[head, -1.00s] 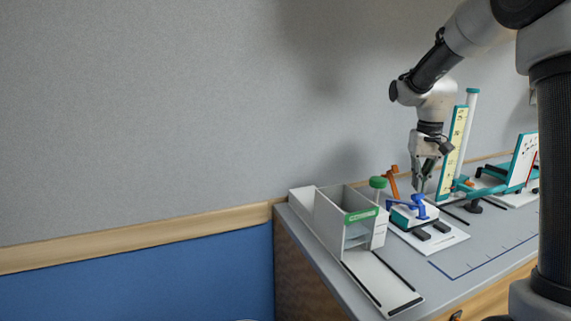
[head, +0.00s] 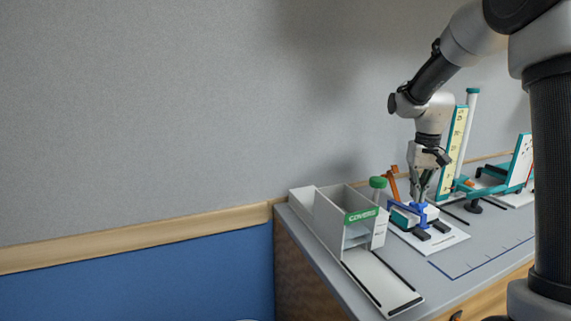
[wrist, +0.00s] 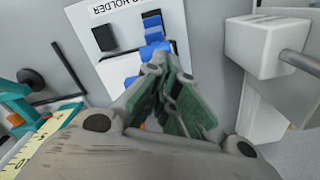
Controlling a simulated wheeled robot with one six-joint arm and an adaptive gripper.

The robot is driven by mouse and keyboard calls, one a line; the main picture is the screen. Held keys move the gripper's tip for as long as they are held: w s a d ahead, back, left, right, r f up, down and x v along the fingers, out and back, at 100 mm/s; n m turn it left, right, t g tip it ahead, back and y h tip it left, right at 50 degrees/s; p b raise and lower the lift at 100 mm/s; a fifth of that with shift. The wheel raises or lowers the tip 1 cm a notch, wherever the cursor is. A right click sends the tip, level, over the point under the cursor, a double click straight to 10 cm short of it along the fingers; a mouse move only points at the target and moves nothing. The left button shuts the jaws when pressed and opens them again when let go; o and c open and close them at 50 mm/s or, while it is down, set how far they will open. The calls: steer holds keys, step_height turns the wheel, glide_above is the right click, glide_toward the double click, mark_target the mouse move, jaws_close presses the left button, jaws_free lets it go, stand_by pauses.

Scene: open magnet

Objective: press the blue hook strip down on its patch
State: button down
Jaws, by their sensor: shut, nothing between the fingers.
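The blue hook strip (head: 428,211) is on the white holder board (head: 452,240), and in the wrist view its blue parts (wrist: 152,28) run from the board up to my fingertips. My gripper (head: 419,200) is shut and empty, pointing down right over the blue piece. In the wrist view my gripper (wrist: 160,72) has its green-padded fingers together and hides part of the strip. I cannot tell whether the fingertips touch it. A dark patch (wrist: 104,38) shows on the board beside the strip.
A grey box marked "COVERS" (head: 326,215) stands left of the board, with a green-capped bottle (head: 378,184) close by. An orange stand (head: 393,182) is behind. A yellow scale with teal edges (head: 453,150) rises to the right. The front counter is mostly clear.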

mark_target(414, 210)
steer(key=shift+f, duration=0.8)
step_height(414, 210, up, 8)
steer(key=shift+r, duration=0.25)
stand_by(0.8)
stand_by(1.6)
steer(key=s+r+n+t, duration=0.1)
steer(key=s+t, duration=0.3)
steer(key=s, duration=2.4)
steer(key=shift+s+r+n, duration=0.25)
steer(key=shift+r+n, duration=0.05)
steer(key=shift+r, duration=0.15)
